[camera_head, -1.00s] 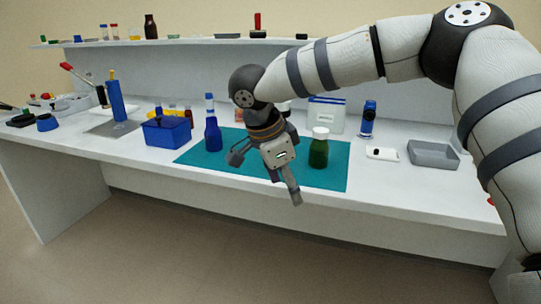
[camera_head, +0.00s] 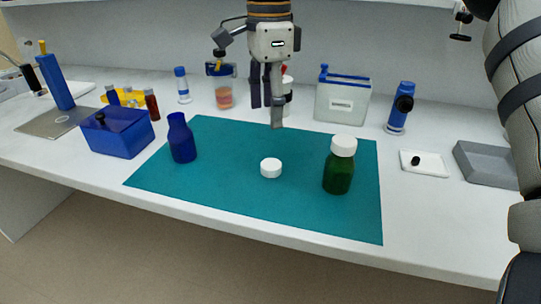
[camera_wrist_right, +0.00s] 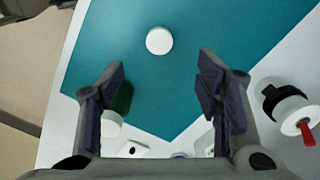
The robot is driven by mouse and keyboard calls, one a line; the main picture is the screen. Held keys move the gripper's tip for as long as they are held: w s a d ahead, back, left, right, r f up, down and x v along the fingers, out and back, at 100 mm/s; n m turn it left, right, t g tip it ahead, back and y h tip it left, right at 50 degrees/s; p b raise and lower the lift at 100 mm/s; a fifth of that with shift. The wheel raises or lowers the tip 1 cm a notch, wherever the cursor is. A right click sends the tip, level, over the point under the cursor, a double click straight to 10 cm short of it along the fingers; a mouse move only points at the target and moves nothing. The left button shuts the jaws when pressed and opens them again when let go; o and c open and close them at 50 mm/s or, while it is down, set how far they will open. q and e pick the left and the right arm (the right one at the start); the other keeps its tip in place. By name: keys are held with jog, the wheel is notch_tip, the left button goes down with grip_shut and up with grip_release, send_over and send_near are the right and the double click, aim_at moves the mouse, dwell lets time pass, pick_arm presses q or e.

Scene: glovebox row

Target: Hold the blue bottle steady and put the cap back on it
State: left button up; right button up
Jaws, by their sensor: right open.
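The blue bottle (camera_head: 182,140) stands upright and uncapped on the left part of the teal mat (camera_head: 225,192). A loose white cap (camera_head: 271,168) lies on the mat's middle, right of the bottle. My right gripper (camera_head: 248,97) is open and empty above the back of the mat, apart from both. In the right wrist view the cap (camera_wrist_right: 159,40) lies beyond the gap between the open fingers (camera_wrist_right: 160,92), touched by neither. The blue bottle is not seen there. My left gripper is not in view.
A green bottle (camera_head: 338,172) with a white cap stands right of the loose cap. A blue box (camera_head: 122,138) stands left of the mat. A clear container (camera_head: 342,102), a blue device (camera_head: 399,110) and a grey tray (camera_head: 487,165) stand behind and right. The mat's front is clear.

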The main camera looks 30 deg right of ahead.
send_over(270, 164)
notch_tip(270, 164, down, 7)
jog(key=shift+s+a+r, duration=0.1)
jog(key=shift+s+a, duration=0.05)
dwell(0.5)
notch_tip(270, 164, down, 5)
jog(key=shift+f, duration=0.1)
jog(key=c, duration=0.8)
